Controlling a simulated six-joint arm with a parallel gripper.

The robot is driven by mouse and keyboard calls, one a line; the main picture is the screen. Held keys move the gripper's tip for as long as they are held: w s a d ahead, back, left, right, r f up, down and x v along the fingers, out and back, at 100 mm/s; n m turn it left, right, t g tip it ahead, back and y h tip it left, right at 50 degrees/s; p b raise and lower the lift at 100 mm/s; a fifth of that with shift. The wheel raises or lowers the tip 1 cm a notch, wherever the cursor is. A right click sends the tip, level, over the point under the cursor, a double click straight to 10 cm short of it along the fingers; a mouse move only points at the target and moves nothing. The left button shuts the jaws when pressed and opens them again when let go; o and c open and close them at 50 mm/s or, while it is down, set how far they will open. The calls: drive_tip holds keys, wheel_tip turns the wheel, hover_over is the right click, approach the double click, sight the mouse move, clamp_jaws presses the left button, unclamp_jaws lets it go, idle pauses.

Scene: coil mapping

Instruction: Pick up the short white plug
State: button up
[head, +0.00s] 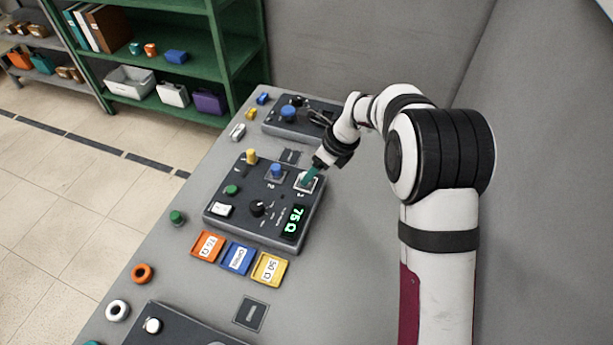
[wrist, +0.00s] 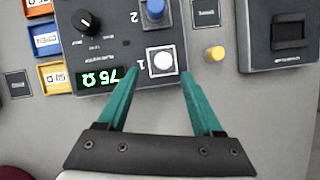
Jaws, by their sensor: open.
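A white plug (wrist: 162,62) with a round top sits at the position marked 1 on the dark panel box (wrist: 110,58), seen from above in the wrist view. In the head view my gripper and wrist mostly hide it. My gripper (wrist: 159,73) is open, with one green finger on each side of the plug and gaps between. It is empty. In the head view my gripper (head: 311,175) points down at the right end of the panel. How far the fingertips are above the panel is hard to tell.
A blue plug (wrist: 153,12) stands at position 2. A yellow plug (wrist: 215,53) stands on the table close to the right finger, with another dark box (wrist: 255,55) beyond. The display (head: 294,220) reads 75 Ω. Orange, blue and yellow labelled trays (head: 278,254) lie before the panel.

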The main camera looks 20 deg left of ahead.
drive_tip(key=x, duration=0.4)
drive_tip(key=shift+w+a, duration=0.3)
drive_tip(key=shift+a, duration=0.15)
clamp_jaws()
